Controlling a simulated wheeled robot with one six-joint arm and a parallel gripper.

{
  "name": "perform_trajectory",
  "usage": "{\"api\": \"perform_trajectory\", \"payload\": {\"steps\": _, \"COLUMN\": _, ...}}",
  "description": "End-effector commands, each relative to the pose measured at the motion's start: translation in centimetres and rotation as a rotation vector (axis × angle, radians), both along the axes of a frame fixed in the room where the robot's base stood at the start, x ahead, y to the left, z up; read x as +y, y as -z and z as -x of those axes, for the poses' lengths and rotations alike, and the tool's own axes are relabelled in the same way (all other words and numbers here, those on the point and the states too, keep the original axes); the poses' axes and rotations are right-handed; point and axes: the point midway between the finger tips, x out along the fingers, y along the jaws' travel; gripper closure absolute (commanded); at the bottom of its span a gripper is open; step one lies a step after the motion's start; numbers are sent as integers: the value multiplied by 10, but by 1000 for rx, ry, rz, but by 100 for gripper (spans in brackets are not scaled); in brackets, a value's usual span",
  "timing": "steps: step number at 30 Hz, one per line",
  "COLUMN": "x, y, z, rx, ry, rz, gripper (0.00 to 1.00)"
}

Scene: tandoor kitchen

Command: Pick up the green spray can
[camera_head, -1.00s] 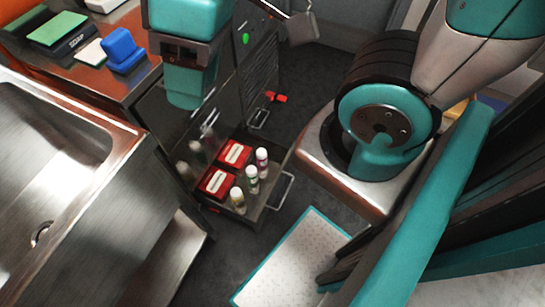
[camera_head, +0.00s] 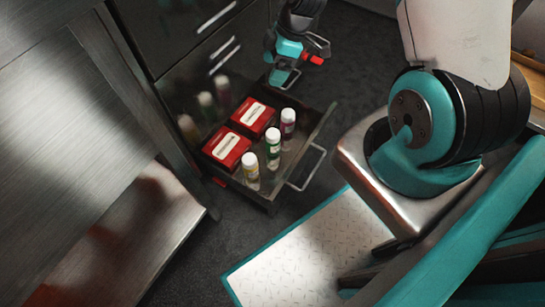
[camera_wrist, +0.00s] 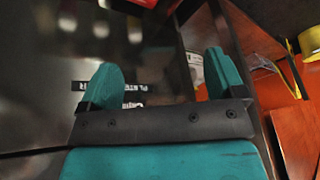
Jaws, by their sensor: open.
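The green spray can (camera_head: 273,148), white-capped with a green label, stands upright in the open drawer (camera_head: 314,140) in the head view. It is the middle of three similar cans, between a dark red-labelled can (camera_head: 287,128) and a yellowish-labelled can (camera_head: 250,170). My gripper (camera_head: 283,77) is above and beyond the drawer's far end, apart from the cans and empty. In the wrist view its two teal fingers (camera_wrist: 162,70) are spread apart. Blurred bottle-like shapes show at the top of that view; I cannot tell whether they are cans or reflections.
Two red boxes (camera_head: 227,147) lie in the drawer beside the cans. The drawer's handle (camera_head: 308,168) sticks out at its front. Steel cabinet fronts (camera_head: 195,40) rise behind. A red item (camera_head: 313,60) shows beside my gripper. Dark floor (camera_head: 250,240) is clear in front.

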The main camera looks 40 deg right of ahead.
Motion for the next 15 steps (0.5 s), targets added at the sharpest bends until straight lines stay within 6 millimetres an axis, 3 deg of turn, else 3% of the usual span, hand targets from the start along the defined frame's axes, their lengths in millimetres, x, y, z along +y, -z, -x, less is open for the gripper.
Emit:
{"api": "perform_trajectory", "payload": {"steps": 1, "x": -14, "y": 60, "z": 3, "rx": -6, "ry": -16, "rz": 2, "gripper": 11}}
{"api": "perform_trajectory", "payload": {"steps": 3, "x": -29, "y": 101, "z": 5, "rx": -28, "ry": -48, "rz": 10, "gripper": 11}}
{"api": "perform_trajectory", "payload": {"steps": 6, "x": -44, "y": 142, "z": 11, "rx": -51, "ry": -85, "rz": 20, "gripper": 11}}
{"api": "perform_trajectory", "payload": {"steps": 10, "x": -52, "y": 169, "z": 15, "rx": -68, "ry": -112, "rz": 28, "gripper": 11}}
{"api": "perform_trajectory", "payload": {"steps": 15, "x": -44, "y": 196, "z": 13, "rx": -72, "ry": -124, "rz": 29, "gripper": 11}}
